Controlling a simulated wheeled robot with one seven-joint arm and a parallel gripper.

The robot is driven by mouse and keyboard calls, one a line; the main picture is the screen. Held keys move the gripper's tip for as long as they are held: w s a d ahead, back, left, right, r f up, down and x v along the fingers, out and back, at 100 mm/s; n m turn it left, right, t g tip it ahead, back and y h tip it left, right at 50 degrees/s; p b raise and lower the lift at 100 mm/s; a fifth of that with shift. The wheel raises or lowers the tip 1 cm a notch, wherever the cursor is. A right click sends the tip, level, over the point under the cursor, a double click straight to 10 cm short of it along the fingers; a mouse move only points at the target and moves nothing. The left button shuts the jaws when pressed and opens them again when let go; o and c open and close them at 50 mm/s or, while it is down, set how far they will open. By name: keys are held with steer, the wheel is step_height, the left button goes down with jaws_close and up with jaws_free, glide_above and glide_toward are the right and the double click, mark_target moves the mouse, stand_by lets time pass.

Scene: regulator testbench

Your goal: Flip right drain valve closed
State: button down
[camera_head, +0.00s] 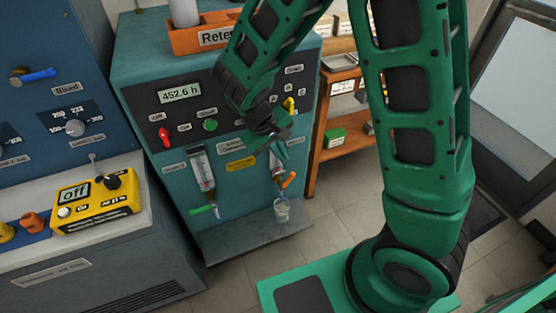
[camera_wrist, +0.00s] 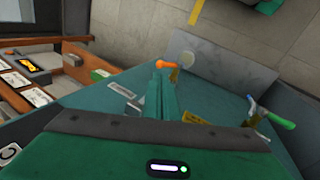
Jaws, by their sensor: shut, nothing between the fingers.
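The right drain valve has an orange handle (camera_head: 289,180) below the right clear cylinder (camera_head: 275,165) on the teal test bench. The handle slants up to the right in the head view. In the wrist view the orange handle (camera_wrist: 167,64) lies just beyond my fingertips; whether they touch it I cannot tell. My gripper (camera_head: 281,150) is shut and empty, in front of the right cylinder and above the handle. Its fingers show pressed together in the wrist view (camera_wrist: 161,78). My gripper hides part of the right cylinder.
The left drain valve's green handle (camera_head: 202,209) is below the left cylinder (camera_head: 202,170). A small clear cup (camera_head: 282,210) is under the right valve, above the bench's grey bottom ledge (camera_head: 245,235). A wooden shelf (camera_head: 338,120) stands to the right. A yellow device (camera_head: 97,203) is at left.

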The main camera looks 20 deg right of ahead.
stand_by(0.4)
steer(key=h, duration=0.6)
glide_toward(288, 179)
steer(key=s+a+r, duration=0.1)
steer(key=s+a, duration=0.2)
steer(key=shift+s+a+r+m+t+h, duration=0.15)
steer(key=shift+a+r+t+h, duration=0.1)
steer(key=shift+a+t, duration=0.25)
steer(key=shift+w+a+r+m+t+h, duration=0.1)
steer(key=shift+a+r+m+t+h, duration=0.15)
steer(key=shift+a, duration=0.5)
steer(key=shift+s+a+r+m+t+h, duration=0.1)
steer(key=shift+a+r+t, duration=0.2)
steer(key=shift+a+t, duration=0.25)
steer(key=x, duration=1.4)
steer(key=shift+s, duration=0.15)
